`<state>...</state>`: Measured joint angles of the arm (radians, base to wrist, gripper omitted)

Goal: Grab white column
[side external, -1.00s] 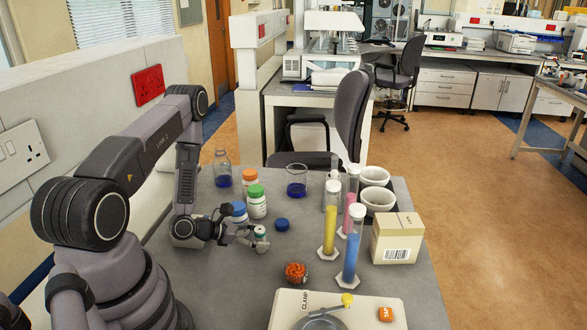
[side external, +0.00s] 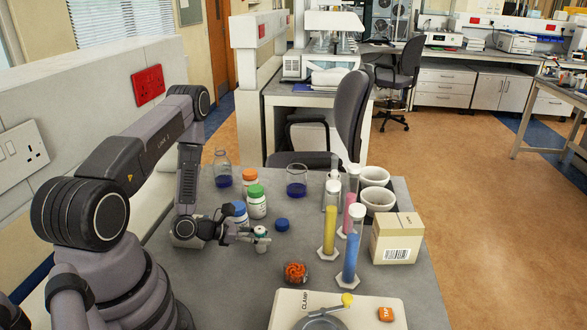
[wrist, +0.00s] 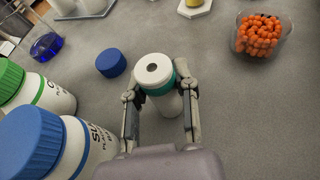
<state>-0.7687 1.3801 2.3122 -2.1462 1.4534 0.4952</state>
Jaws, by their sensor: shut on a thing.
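A small white column (wrist: 167,104) with a teal band and a dark hole in its white top stands between the fingers of my gripper (wrist: 160,108) in the wrist view. The fingers touch it on both sides, and my gripper is shut on it. In the side external view the white column (side external: 261,242) is small, with its teal band just visible, at the end of my gripper (side external: 258,238), low over the grey bench. I cannot tell whether its base touches the bench.
White bottles with blue (wrist: 36,142) and green (wrist: 30,92) caps stand close on the left. A loose blue cap (wrist: 111,62) lies beyond the column. A beaker of orange pieces (wrist: 259,35) stands to the right. Several cylinders, a box (side external: 397,240) and bowls stand farther right.

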